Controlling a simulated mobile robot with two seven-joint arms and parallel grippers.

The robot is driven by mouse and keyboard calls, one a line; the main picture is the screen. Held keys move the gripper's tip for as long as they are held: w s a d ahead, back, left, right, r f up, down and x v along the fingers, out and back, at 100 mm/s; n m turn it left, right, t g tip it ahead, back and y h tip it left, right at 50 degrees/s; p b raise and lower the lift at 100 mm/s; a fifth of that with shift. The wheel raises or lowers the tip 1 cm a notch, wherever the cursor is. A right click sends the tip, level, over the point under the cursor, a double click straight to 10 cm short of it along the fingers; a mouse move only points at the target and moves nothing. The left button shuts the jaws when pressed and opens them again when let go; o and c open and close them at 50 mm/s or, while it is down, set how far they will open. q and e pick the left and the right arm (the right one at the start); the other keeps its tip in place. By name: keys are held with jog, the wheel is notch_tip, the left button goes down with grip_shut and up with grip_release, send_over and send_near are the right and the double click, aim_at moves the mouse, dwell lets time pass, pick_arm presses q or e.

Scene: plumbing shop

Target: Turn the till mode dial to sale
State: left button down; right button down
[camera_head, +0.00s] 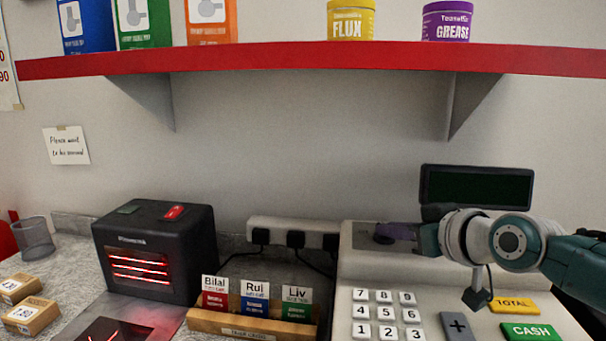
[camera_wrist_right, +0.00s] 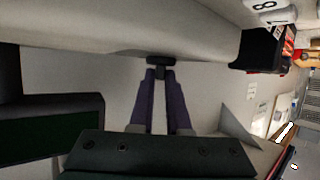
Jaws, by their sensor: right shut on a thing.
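The till (camera_head: 362,268) is a beige machine at the lower right of the head view, with number keys and a dark display (camera_head: 476,188) standing at its back. The mode dial (camera_head: 383,239) is a small dark knob on the till's upper left part, partly hidden by my gripper. My right gripper (camera_head: 394,231) reaches in from the right, its purple fingers shut on the dial. In the right wrist view the dial (camera_wrist_right: 160,60) shows as a dark knob at the fingertips (camera_wrist_right: 160,73). The dial's marks and setting cannot be read. My left gripper is not in view.
A wooden holder (camera_head: 250,326) with three name cards stands left of the till. A power strip (camera_head: 292,234) runs along the wall. A red shelf (camera_head: 300,57) with tins hangs above.

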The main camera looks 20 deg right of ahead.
jog(key=m+h+p, duration=0.1)
jog(key=a+m+h+p, duration=0.1)
jog(key=p, duration=0.1)
jog(key=shift+r+m+h+p, duration=0.3)
jog(key=shift+r, duration=0.05)
jog(key=shift+w+f+m+h+p, duration=0.1)
jog(key=shift+f+m+h+p, duration=0.1)
jog(key=shift+m+h+p, duration=0.3)
jog(key=shift+a+f+m+g+h+b, duration=0.15)
jog(key=shift+m+g+h+b, duration=0.15)
jog(key=shift+m+g+h, duration=0.45)
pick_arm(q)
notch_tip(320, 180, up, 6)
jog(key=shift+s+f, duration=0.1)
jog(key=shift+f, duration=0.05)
pick_arm(e)
jog(key=shift+f+m+h, duration=0.1)
jog(key=shift+m+h, duration=0.35)
jog(key=shift+h, duration=0.3)
pick_arm(q)
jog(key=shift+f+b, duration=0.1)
jog(key=shift+b, duration=0.25)
pick_arm(e)
jog(key=shift+g+h, duration=0.25)
jog(key=shift+h, duration=0.05)
jog(key=c, duration=0.9)
grip_release()
jog(key=shift+w, duration=0.1)
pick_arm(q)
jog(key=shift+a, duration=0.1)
